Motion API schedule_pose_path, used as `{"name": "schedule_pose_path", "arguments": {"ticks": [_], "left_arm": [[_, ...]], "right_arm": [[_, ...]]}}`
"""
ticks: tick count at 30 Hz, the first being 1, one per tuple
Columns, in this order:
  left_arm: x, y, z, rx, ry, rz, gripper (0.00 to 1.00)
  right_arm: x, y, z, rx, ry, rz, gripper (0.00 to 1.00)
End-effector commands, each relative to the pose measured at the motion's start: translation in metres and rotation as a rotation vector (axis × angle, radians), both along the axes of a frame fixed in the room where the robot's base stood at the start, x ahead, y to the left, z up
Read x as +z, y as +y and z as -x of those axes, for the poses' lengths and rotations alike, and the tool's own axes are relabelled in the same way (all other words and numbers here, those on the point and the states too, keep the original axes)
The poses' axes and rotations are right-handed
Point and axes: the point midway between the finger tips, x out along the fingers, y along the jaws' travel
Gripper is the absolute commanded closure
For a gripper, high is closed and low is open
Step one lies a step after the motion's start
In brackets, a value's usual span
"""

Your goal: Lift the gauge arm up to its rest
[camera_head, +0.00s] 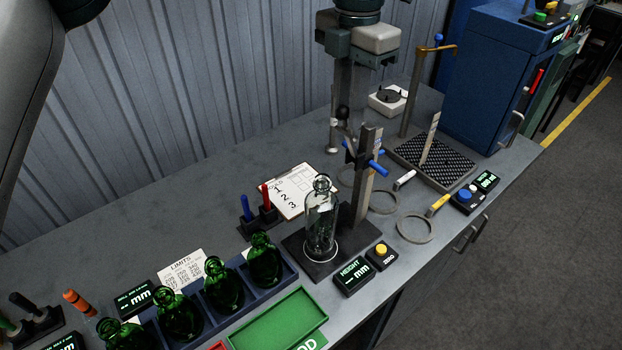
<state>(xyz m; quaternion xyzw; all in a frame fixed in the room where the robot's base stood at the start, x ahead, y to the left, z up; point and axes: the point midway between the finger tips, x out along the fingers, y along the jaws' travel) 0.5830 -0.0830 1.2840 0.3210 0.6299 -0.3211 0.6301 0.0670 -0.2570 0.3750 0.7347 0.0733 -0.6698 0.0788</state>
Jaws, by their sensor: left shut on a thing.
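The height gauge stands mid-bench, with an upright post (363,190) on a dark base plate (297,245). A clear glass bottle (321,222) stands upright on the plate, beside the post. My right gripper is out of view.
A rack (288,268) of green bottles and a green tray (275,322) are in front at left. The height display (354,276) and yellow zero button (381,250) sit near the base. Rings (415,239) lie at right. A second stand (433,180) is behind right.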

Motion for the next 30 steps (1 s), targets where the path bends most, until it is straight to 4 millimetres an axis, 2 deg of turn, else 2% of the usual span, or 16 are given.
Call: {"name": "schedule_pose_path", "arguments": {"ticks": [20, 30], "left_arm": [[0.002, -0.007, -0.005, 0.0, -0.001, 0.001, 0.9], [0.002, -0.02, -0.014, 0.0, -0.001, 0.001, 0.9]], "right_arm": [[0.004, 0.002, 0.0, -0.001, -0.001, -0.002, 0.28], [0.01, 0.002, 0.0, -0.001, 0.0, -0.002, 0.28]]}}
